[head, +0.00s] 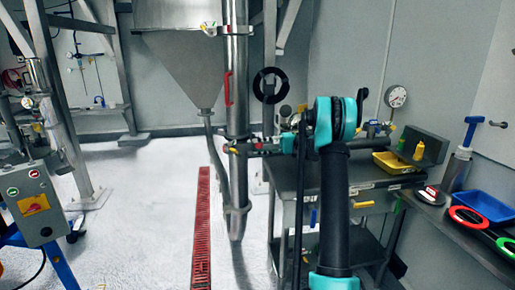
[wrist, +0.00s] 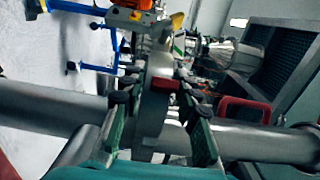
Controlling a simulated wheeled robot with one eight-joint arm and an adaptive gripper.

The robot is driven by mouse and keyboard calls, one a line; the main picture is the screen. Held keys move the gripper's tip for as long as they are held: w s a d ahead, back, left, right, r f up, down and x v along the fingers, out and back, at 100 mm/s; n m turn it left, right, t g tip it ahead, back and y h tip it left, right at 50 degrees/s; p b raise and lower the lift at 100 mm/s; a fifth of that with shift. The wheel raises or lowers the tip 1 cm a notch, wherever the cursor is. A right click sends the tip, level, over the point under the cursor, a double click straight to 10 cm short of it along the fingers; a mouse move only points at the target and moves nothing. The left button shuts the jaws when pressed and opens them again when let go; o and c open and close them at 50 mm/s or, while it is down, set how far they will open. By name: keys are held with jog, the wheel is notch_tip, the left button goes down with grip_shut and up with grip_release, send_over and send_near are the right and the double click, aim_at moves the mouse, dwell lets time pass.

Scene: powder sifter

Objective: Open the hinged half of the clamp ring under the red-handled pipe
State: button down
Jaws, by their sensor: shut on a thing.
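The steel pipe (head: 237,75) stands upright in the middle of the head view, with a red handle (head: 228,88) on its side. The clamp ring (head: 232,146) sits around the pipe below the handle, with a yellow piece at its left. My gripper (head: 254,147) reaches the ring from the right. In the wrist view, the pipe lies across the picture and the red handle (wrist: 243,110) is at right. The ring (wrist: 151,105) is between the fingers of my gripper (wrist: 157,100), which are shut on it. I cannot tell whether its hinged half has swung away.
A grey workbench (head: 290,178) with a yellow tray (head: 397,162) stands right of the pipe. A large hopper (head: 185,65) hangs at left behind it. A red floor grate (head: 201,235) runs past the pipe's foot.

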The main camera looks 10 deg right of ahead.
jog(key=shift+w+d+r, duration=0.2)
jog(key=shift+r, duration=0.15)
jog(key=c, duration=1.4)
grip_release()
jog(key=shift+o, duration=0.6)
jog(key=shift+s+f, duration=0.1)
